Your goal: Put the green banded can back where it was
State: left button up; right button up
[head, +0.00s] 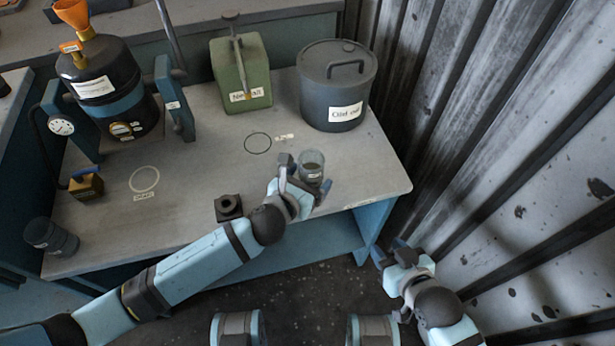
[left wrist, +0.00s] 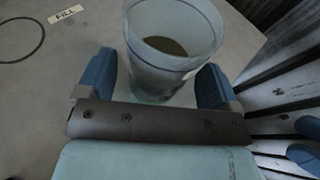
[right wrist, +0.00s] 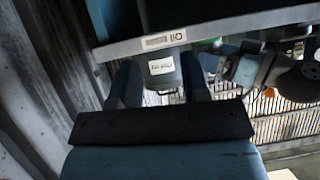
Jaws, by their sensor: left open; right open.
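No can with a clear green band can be made out. A clear, label-bearing vessel (head: 313,163) with dark contents stands near the front right of the grey worktop; the left wrist view shows it close (left wrist: 172,60), faintly green near its base. My left gripper (head: 305,178) is open, one finger on each side of this vessel; in the left wrist view gaps show beside the fingers. My right gripper (head: 398,258) is open and empty, low beyond the bench's right corner. In the right wrist view a labelled grey object (right wrist: 160,72) appears between its fingers, apparently beyond them.
A dark ring (head: 258,143) labelled FILL and a pale ring (head: 144,180) mark the worktop. Behind stand a green square can (head: 242,85) and grey lidded pot (head: 330,90). A black block (head: 229,208) is near my left arm; a dark cylinder (head: 51,237) stands far left.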

pick_arm(q)
jog(key=shift+r, duration=0.2)
jog(key=p+v, duration=0.2)
jog(key=v, duration=1)
pick_arm(e)
jog(key=shift+s+d+r, duration=0.1)
jog(key=shift+d, duration=0.05)
